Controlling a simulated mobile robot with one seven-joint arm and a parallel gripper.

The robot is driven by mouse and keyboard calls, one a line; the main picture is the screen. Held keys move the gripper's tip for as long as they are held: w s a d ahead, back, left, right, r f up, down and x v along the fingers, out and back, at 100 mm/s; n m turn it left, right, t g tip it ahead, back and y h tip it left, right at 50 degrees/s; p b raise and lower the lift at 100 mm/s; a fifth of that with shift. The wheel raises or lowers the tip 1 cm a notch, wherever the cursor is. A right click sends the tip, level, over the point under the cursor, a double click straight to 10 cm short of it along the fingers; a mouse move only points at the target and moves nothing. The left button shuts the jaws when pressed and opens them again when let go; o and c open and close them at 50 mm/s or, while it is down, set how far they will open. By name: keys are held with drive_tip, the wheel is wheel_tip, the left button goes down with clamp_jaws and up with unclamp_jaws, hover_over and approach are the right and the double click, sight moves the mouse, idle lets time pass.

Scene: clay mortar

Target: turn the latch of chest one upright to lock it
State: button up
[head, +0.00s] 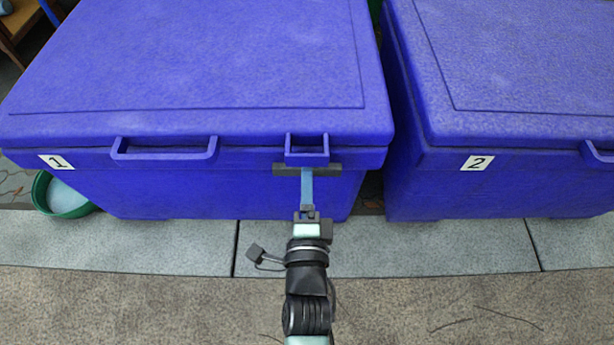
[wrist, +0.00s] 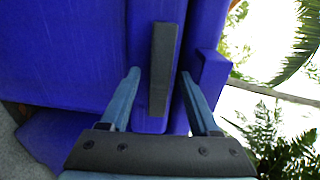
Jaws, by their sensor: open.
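Chest one (head: 200,60) is the big blue chest on the left in the head view, with its lid down. Its latch (head: 287,169) is a dark flat bar lying level across the front, just under the lid's small bracket (head: 306,142). My gripper (head: 307,178) is in front of the latch, covering part of its middle. In the wrist view, which is rolled, the latch (wrist: 163,60) runs between the two open fingers of my gripper (wrist: 161,78). Gaps show on both sides, and the jaws hold nothing.
A lid handle (head: 165,154) and a label "1" (head: 56,162) are left of the latch. Chest two (head: 500,120) stands close on the right. A green bowl (head: 45,195) is on the floor at the left. The paving in front is clear around my arm.

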clamp_jaws()
drive_tip(key=shift+n, duration=0.3)
drive_tip(key=shift+n+p, duration=4.15)
drive_tip(key=shift+n, duration=4.45)
